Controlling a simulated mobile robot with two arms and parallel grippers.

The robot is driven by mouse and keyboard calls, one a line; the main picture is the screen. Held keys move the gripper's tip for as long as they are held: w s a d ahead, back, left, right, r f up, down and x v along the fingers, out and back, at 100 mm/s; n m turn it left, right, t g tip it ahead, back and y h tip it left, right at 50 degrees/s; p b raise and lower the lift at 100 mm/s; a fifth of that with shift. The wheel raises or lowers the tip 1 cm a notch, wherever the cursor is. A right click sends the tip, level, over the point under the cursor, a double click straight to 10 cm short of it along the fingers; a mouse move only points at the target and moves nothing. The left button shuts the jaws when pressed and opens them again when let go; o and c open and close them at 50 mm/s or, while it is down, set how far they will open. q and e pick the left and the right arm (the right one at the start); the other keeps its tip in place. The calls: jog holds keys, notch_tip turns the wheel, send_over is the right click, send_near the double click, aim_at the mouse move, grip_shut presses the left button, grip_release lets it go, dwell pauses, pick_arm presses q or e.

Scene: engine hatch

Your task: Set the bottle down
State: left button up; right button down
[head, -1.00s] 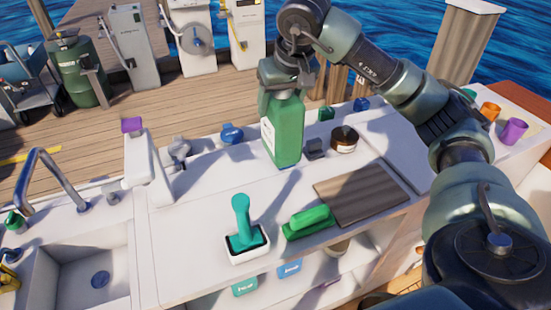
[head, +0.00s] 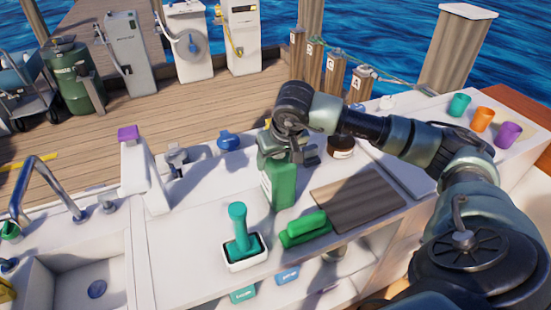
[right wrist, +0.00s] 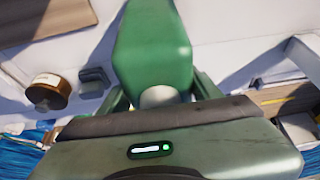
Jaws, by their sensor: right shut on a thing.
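The green bottle (head: 281,185) with a white label stands upright at the middle of the white counter (head: 185,232), left of the brown board. My right gripper (head: 277,145) comes from above and is shut on its upper part. In the right wrist view the bottle (right wrist: 153,50) fills the space ahead of the gripper (right wrist: 158,97), with its pale neck between the fingers. The bottle's base is at or very near the counter; I cannot tell if it touches. My left gripper is not in view.
A teal-handled brush in a white holder (head: 246,257), a green scrubbing brush (head: 306,230) and the brown board (head: 357,197) lie close in front and right. A dark jar (head: 341,147) stands behind. A sink (head: 85,285) is at left.

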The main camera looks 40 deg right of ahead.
jog(key=shift+w, duration=0.1)
jog(key=shift+f, duration=0.2)
jog(key=shift+c, duration=1.6)
grip_release()
jog(key=shift+a, duration=0.1)
jog(key=shift+r, duration=0.1)
